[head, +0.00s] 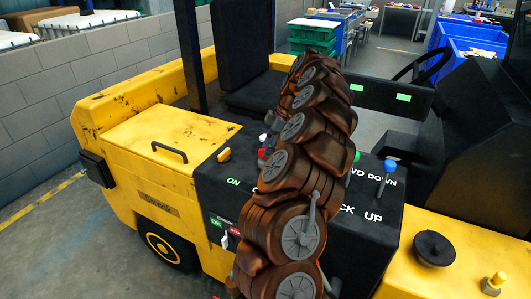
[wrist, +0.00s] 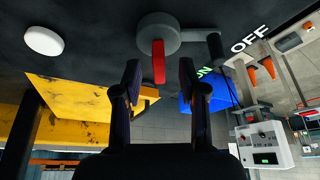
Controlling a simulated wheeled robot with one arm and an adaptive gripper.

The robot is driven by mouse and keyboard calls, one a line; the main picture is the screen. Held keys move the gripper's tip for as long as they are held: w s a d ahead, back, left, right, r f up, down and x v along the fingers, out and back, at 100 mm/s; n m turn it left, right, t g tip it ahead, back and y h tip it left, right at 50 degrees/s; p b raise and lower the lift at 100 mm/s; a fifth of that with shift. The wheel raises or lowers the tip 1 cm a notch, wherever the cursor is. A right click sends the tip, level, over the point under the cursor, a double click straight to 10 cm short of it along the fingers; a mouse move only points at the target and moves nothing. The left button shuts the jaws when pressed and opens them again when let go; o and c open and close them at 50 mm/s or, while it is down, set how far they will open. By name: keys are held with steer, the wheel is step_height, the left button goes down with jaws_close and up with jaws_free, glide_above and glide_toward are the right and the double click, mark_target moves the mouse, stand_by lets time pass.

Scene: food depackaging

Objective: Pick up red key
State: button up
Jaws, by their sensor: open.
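The red key (wrist: 159,62) sits in a round grey lock (wrist: 158,35) on a dark panel in the wrist view. My gripper (wrist: 160,75) is open, with one dark finger on each side of the key's line. The key's free end lies close to the fingertips, roughly centred in the gap; I cannot tell if anything touches. In the head view my brown arm covers the middle of the black control panel (head: 215,185). A small red patch shows at the arm's left edge there, too small to identify surely.
The panel belongs to a yellow forklift (head: 150,140). An orange knob (head: 224,155), a blue-topped lever (head: 390,166) and a green knob (head: 357,156) stand around my arm. A white round button (wrist: 43,41) is left of the lock. A seat and steering wheel lie behind.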

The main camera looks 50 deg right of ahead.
steer(key=shift+p+x, duration=0.3)
steer(key=shift+x, duration=0.9)
steer(key=shift+c, duration=0.4)
jaws_close()
